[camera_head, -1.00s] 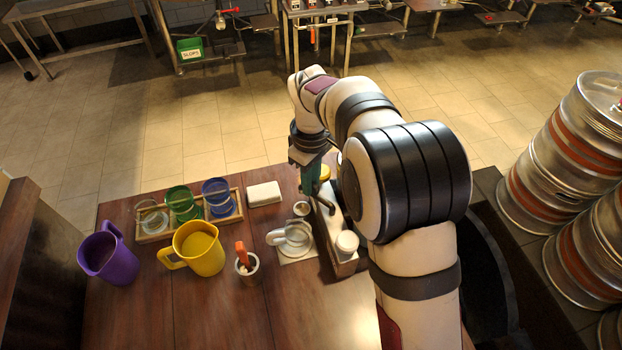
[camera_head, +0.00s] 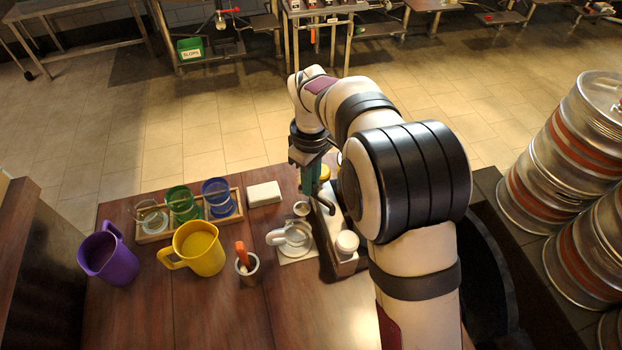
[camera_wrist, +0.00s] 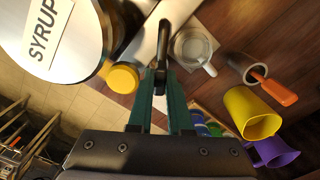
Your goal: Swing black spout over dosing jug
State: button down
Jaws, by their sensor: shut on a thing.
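The dosing jug (camera_head: 296,236) is a small clear jug with its handle to the left, standing on a pale square mat (camera_head: 296,256). It also shows in the wrist view (camera_wrist: 192,46). My gripper (camera_wrist: 161,82) has green fingers, shut on the black spout (camera_wrist: 161,68), which lies between the fingertips. In the head view my gripper (camera_head: 313,190) is beyond the jug and slightly right of it. The dark curved end of the spout (camera_head: 326,201) shows just below the fingers, right of the jug. My arm hides the rest of its mounting.
A large drum labelled SYRUP (camera_wrist: 70,35) and a yellow cap (camera_wrist: 122,77) are beside the gripper. A long pale block (camera_head: 342,265) with a white cap (camera_head: 347,242) stands right of the jug. Left are a cup (camera_head: 248,270), yellow jug (camera_head: 203,252), purple jug (camera_head: 108,258) and glass rack (camera_head: 160,235).

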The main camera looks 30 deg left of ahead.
jog(key=shift+s+n, duration=0.15)
jog(key=shift+n, duration=0.15)
jog(key=shift+s+d+n, duration=0.25)
jog(key=shift+s+n, duration=0.55)
jog(key=shift+n, duration=0.95)
jog(key=shift+s+d+n, duration=0.25)
jog(key=shift+s+n, duration=0.5)
jog(key=shift+n, duration=0.95)
jog(key=shift+s+d+n, duration=0.25)
jog(key=shift+s+n, duration=0.55)
jog(key=shift+n, duration=0.95)
jog(key=shift+s, duration=0.1)
jog(key=c, duration=1.1)
grip_release()
jog(key=shift+d, duration=0.1)
notch_tip(320, 180, up, 16)
send_over(305, 197)
jog(key=s+d, duration=0.3)
jog(key=s, duration=0.2)
jog(key=shift+w+a, duration=0.1)
jog(key=shift+w, duration=0.15)
